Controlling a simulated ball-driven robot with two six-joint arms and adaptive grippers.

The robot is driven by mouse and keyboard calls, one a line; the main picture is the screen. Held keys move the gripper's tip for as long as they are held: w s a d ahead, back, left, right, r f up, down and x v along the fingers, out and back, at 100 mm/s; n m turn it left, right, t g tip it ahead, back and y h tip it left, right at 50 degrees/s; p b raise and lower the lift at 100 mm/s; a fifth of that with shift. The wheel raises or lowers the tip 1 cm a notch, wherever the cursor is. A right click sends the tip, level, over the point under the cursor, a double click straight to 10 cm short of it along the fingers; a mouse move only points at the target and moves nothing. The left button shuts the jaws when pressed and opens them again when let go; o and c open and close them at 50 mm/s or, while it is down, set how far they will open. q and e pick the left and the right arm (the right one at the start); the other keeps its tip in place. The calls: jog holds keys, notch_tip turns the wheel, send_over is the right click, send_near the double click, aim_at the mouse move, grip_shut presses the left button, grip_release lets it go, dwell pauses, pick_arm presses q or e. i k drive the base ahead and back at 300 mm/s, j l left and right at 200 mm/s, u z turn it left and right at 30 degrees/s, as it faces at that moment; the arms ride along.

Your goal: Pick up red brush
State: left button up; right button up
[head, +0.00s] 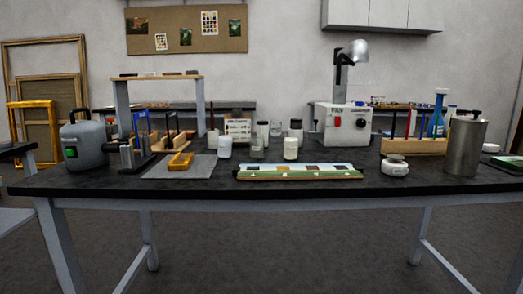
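I cannot make out a red brush for certain. A thin reddish-brown upright handle (212,121) stands behind the white jars at the middle of the table; it is too small to tell if it is a brush. A wooden rack (413,147) at the right holds several upright tools, one of them blue. Another holder (172,140) at the left also has thin upright tools, some with dark or reddish handles. Neither of my grippers shows in the head view.
The dark worktable (215,188) carries a grey canister (85,143), a grey mat (178,170), a painted strip (299,173), white jars (290,149), a round white pot (395,166), a metal cylinder (464,147) and a white machine (342,124). The front edge is mostly clear.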

aim_at(410, 113)
jog(key=i+l+z, duration=0.25)
jog(key=i+l, duration=0.3)
jog(key=l, duration=0.3)
jog(key=i+l+z, duration=0.25)
jog(key=i+l, duration=0.5)
jog(key=l, duration=0.2)
jog(key=i+l, duration=0.15)
jog(key=l, duration=0.2)
